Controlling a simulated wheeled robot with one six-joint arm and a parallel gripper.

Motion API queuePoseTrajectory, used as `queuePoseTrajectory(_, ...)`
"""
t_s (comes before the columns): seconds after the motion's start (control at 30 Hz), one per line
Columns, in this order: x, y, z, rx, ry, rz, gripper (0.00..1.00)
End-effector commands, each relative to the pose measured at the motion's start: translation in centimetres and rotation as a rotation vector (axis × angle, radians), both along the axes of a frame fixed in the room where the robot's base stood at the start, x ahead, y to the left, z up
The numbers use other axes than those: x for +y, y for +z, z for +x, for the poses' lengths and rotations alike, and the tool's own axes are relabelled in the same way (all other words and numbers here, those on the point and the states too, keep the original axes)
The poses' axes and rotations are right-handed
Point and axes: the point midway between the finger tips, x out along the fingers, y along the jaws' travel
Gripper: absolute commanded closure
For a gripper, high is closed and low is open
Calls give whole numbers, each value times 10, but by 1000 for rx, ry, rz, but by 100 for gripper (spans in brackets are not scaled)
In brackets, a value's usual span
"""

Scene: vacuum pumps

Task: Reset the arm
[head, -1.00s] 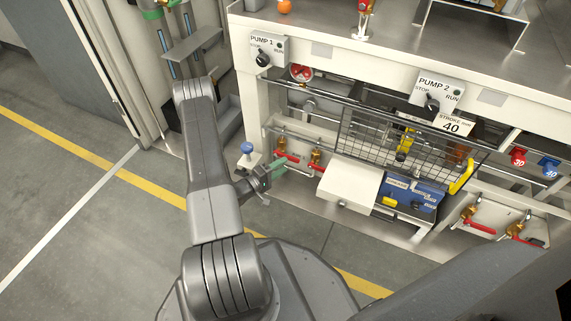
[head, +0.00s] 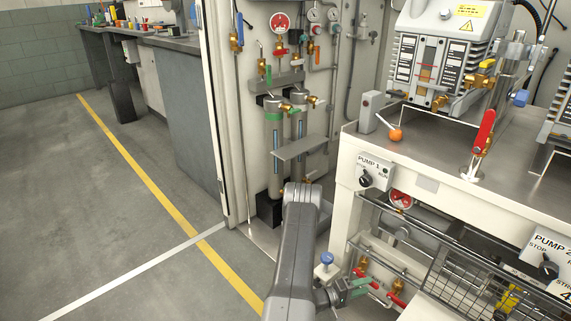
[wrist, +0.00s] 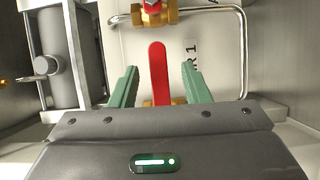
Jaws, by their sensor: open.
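My gripper (wrist: 159,74) is open in the wrist view, with its two green fingers apart. A red lever handle (wrist: 158,62) on a brass valve stands between the fingers, with a gap on each side. In the head view my grey arm reaches up from the bottom, and my gripper (head: 352,288) is low at the left end of the pump frame, beside red-handled valves (head: 361,272). The fingertips are small there, and my arm's lower part is cut off.
A blue knob (head: 327,258) stands close to my gripper. The white pump frame (head: 352,157) with the PUMP 1 switch (head: 366,179) is above and right. A cabinet with grey cylinders (head: 274,150) is behind. Open floor (head: 90,190) lies left.

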Motion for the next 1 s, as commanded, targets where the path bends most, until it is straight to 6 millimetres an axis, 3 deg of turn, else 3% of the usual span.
queuePoseTrajectory(0.2,-17,0,4,0,0,-1,57)
queuePoseTrajectory(0.57,-17,0,5,0,1,0,57)
queuePoseTrajectory(0.77,-1,0,1,2,4,0,57)
queuePoseTrajectory(1.0,37,0,-8,2,5,-1,57)
